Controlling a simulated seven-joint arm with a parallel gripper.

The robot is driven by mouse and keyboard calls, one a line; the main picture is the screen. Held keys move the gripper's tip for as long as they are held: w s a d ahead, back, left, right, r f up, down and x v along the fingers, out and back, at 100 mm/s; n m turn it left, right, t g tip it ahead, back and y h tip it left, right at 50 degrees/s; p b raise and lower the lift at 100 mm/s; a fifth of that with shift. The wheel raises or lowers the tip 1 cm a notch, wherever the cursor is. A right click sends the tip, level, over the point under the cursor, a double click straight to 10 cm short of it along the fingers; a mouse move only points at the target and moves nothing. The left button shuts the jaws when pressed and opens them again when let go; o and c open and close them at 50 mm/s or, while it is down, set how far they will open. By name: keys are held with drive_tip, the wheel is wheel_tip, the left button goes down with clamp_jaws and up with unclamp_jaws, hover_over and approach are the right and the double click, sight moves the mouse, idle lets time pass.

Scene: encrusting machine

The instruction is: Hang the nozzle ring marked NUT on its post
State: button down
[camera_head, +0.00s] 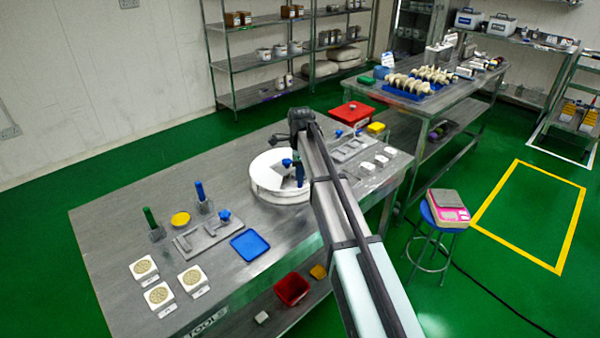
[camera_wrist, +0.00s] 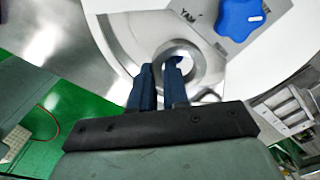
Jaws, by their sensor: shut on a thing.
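My gripper (camera_head: 299,172) is over the white round drum (camera_head: 262,192) on the steel table. In the wrist view, my gripper (camera_wrist: 160,74) has its two blue fingers close together at a grey metal ring (camera_wrist: 199,66). The fingers are shut on the ring's near edge, and part of its hole shows beyond them. I cannot read a NUT mark on the ring. Beside it is a grey plate (camera_wrist: 205,30) lettered YAM, with a blue knob (camera_wrist: 240,18). I cannot make out a post beneath the ring, and the arm hides part of the drum in the head view.
On the table's left are a blue tray (camera_head: 250,245), a grey fixture with a blue knob (camera_head: 205,240), green and blue-handled tools, and white tiles with round discs (camera_head: 159,296). A red box (camera_head: 350,113) and white blocks stand to the right. A stool (camera_head: 432,212) holds a scale.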

sight(300, 184)
drive_tip(key=shift+f, duration=0.95)
idle(0.9)
drive_tip(key=shift+s+f, duration=0.1)
drive_tip(key=shift+f, duration=0.25)
drive_tip(key=shift+s+f, duration=0.1)
drive_tip(key=shift+f, duration=0.15)
drive_tip(key=shift+s+d+f, duration=0.1)
drive_tip(key=shift+s+f, duration=0.2)
drive_tip(key=shift+f, duration=0.55)
idle(0.8)
drive_tip(key=c, duration=1)
unclamp_jaws()
drive_tip(key=shift+c, duration=0.2)
drive_tip(key=shift+w+a+f, duration=0.2)
drive_tip(key=shift+w+f, duration=0.1)
drive_tip(key=shift+w, duration=0.1)
drive_tip(key=shift+c, duration=1.2)
drive_tip(key=shift+r, duration=0.15)
